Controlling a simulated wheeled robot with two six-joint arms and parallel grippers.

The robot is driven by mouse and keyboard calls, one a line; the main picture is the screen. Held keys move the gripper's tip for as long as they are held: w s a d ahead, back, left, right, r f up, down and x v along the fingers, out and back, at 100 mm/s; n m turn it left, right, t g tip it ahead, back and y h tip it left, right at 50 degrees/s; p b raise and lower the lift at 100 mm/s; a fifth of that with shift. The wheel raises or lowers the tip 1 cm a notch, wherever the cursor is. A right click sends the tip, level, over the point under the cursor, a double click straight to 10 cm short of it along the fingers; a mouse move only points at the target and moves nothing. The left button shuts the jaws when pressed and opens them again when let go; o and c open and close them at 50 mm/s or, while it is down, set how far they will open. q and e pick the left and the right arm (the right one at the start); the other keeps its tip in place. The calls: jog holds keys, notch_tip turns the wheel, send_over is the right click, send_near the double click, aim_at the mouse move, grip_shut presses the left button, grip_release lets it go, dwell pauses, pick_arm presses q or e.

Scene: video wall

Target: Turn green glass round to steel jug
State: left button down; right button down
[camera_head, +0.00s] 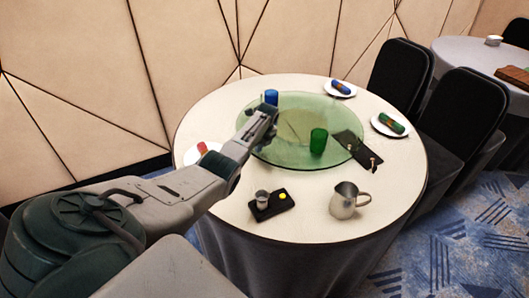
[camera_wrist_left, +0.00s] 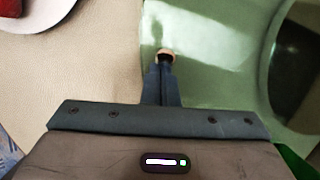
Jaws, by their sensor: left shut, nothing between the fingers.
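A green glass (camera_head: 318,141) stands upright on the front right part of a round, see-through green turntable (camera_head: 290,155) on the round table. A blue glass (camera_head: 271,97) stands on the turntable's far left part, just behind my gripper in the head view. The steel jug (camera_head: 347,200) stands on the cloth at the table's front right, off the turntable. My left gripper (camera_head: 268,108) is shut and empty over the turntable's left part. In the left wrist view its closed fingertips (camera_wrist_left: 165,56) are over the turntable near its edge; whether they touch it is unclear.
A dark tray (camera_head: 271,206) with a small metal cup and a yellow item lies at the front. A dark board (camera_head: 348,146) overlaps the turntable's right edge in view. Plates with coloured rolls (camera_head: 391,125) stand around. Black chairs (camera_head: 462,115) are at the right.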

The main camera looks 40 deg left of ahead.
pick_arm(q)
jog(key=shift+a, duration=0.75)
pick_arm(e)
jog(key=shift+f, duration=0.35)
jog(key=shift+s, duration=0.1)
pick_arm(q)
jog(key=shift+w+r, duration=0.1)
pick_arm(e)
jog(key=shift+r, duration=0.1)
